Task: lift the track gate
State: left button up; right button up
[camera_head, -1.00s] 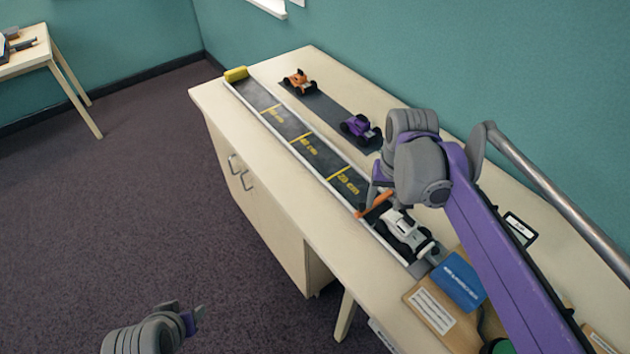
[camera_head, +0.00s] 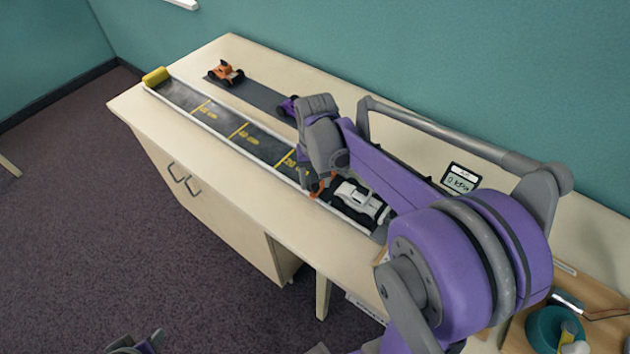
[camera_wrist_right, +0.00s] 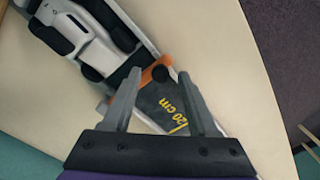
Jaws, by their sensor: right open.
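The track gate (camera_head: 318,190) is a small orange bar across the track (camera_head: 243,133), just ahead of a white toy car (camera_head: 362,200). My right gripper (camera_head: 310,182) is open at the gate. My left gripper (camera_head: 150,340) is cut off at the bottom edge, away from the table.
An orange car (camera_head: 225,73) and a partly hidden purple car (camera_head: 288,106) stand on a dark strip beside the track. A yellow block (camera_head: 156,77) sits at the track's far end. A small display (camera_head: 460,180) stands right of my arm. The table's (camera_head: 130,105) left end is mostly clear.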

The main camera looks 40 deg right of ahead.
jog(key=shift+f, duration=0.3)
grip_shut()
dwell(1.3)
